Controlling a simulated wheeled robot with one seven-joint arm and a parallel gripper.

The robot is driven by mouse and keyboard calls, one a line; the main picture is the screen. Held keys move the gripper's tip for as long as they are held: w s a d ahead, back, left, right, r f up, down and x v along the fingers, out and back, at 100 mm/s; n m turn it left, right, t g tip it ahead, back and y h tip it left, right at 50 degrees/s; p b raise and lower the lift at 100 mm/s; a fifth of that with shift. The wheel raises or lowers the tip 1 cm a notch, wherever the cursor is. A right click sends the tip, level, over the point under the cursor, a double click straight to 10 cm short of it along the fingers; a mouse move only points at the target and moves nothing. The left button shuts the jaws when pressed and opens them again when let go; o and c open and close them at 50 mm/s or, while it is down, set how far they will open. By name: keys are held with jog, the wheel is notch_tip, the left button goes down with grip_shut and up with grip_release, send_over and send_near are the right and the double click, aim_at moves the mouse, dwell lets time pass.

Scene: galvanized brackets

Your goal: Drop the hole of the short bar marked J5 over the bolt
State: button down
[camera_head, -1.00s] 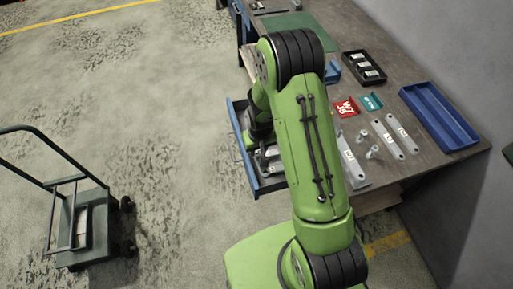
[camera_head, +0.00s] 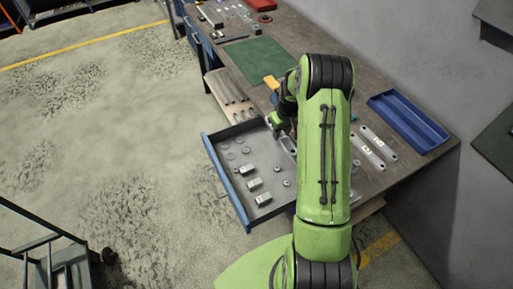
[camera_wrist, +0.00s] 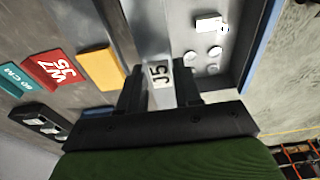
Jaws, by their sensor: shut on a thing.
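The short bar marked J5 (camera_wrist: 158,68) is a pale metal strip with a white label, between my gripper's dark fingers in the wrist view. My gripper (camera_wrist: 160,88) is shut on it. In the head view my gripper (camera_head: 282,122) is above the inner edge of the open drawer, beside the tabletop, partly hidden by my arm. A bolt cannot be made out now; my arm covers part of the tabletop.
The open blue drawer (camera_head: 222,182) holds several small labelled blocks and round pieces. Two labelled bars (camera_head: 368,155) lie on the table right of my arm, before a blue tray (camera_head: 408,122). A yellow block (camera_wrist: 103,68) and a red card (camera_wrist: 52,68) lie nearby.

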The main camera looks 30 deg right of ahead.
jog(key=s+d+r, duration=0.2)
jog(key=d+r, duration=0.1)
jog(key=d, duration=0.8)
jog(key=shift+f+b, duration=1)
jog(key=shift+f, duration=1.25)
jog(key=shift+s+f+b, duration=0.1)
jog(key=shift+f+b, duration=1.8)
jog(key=shift+f, duration=0.05)
jog(key=c, duration=0.7)
grip_release()
notch_tip(320, 180, up, 16)
jog(key=s, duration=0.2)
jog(key=shift+s+f+p, duration=0.15)
jog(key=shift+s+p, duration=0.05)
jog(key=shift+p, duration=0.25)
